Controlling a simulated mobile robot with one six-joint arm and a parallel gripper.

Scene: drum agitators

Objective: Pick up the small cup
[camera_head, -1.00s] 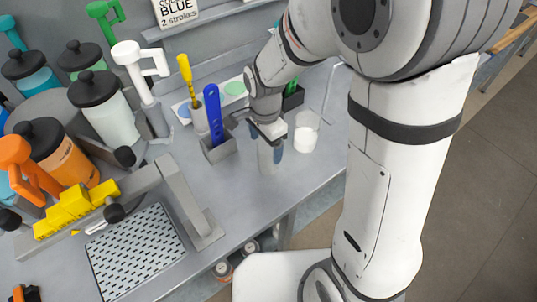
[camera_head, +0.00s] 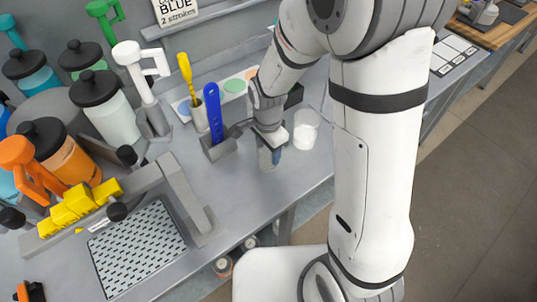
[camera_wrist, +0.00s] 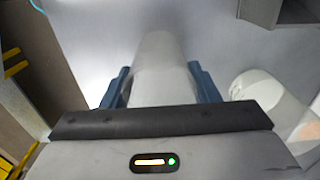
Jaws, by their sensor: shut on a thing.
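The small cup (camera_wrist: 160,62) is a plain pale grey cylinder. In the wrist view it stands between the two blue fingers of my gripper (camera_wrist: 160,88), which is shut on it. In the head view my gripper (camera_head: 270,157) points down at the bench beside the grey holder, and the cup (camera_head: 264,158) shows partly behind a blue finger. I cannot tell whether the cup's base touches the bench. A clear cup with white contents (camera_head: 306,132) stands just right of the gripper, and also shows at the right in the wrist view (camera_wrist: 268,98).
A grey holder (camera_head: 218,150) with a blue scraper (camera_head: 214,113) is close on the left. A yellow tool (camera_head: 186,76) stands behind it. Several lidded jars fill the left, with a perforated drip tray (camera_head: 137,248) in front. The bench's front edge is near; bare bench lies between.

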